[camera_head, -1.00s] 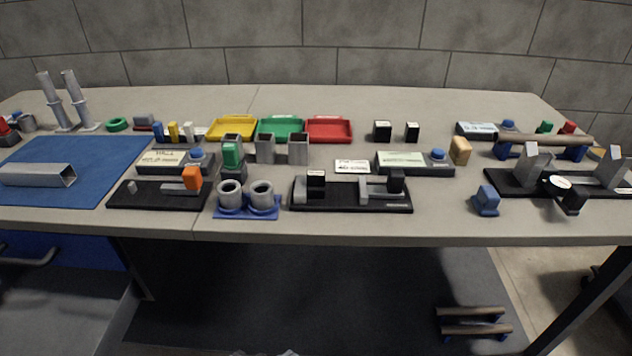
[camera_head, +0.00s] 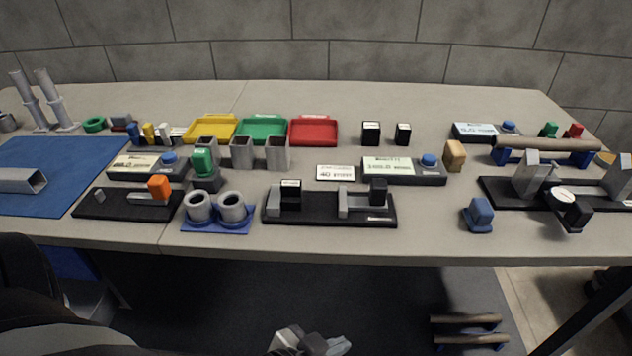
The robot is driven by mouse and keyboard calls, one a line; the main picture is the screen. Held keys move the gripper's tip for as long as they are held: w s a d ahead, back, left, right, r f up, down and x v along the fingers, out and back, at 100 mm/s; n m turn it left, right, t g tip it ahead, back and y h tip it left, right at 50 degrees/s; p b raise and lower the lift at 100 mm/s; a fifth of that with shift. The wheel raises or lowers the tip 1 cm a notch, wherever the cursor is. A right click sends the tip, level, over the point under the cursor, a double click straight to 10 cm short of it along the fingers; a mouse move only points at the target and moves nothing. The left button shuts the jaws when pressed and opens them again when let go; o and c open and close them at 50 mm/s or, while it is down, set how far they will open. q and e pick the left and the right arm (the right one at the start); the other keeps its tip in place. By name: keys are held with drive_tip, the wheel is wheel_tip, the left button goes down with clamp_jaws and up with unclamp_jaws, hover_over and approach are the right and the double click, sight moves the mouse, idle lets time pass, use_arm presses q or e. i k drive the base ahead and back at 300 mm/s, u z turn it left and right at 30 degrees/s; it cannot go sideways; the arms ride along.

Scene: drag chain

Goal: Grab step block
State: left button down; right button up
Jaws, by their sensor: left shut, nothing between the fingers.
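No thing in view is labelled as the step block, and I cannot tell for sure which one it is. A small blue block (camera_head: 479,214) with a low foot and a taller upper part stands alone at the right front of the table. A tan block (camera_head: 455,155) stands upright behind it to the left. My left gripper (camera_head: 312,343) shows at the bottom edge, low in front of the table, partly cut off. It is shut and empty, apart from every block. My right gripper is out of view.
The table (camera_head: 340,242) holds a blue mat (camera_head: 62,165), yellow, green and red trays (camera_head: 314,131), a blue double-ring holder (camera_head: 217,215) and a black slide fixture (camera_head: 330,208). A black gauge fixture (camera_head: 508,193) lies at right. The table's front edge separates my gripper from the objects.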

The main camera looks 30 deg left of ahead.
sight(291, 190)
drive_tip(key=u, duration=1.55)
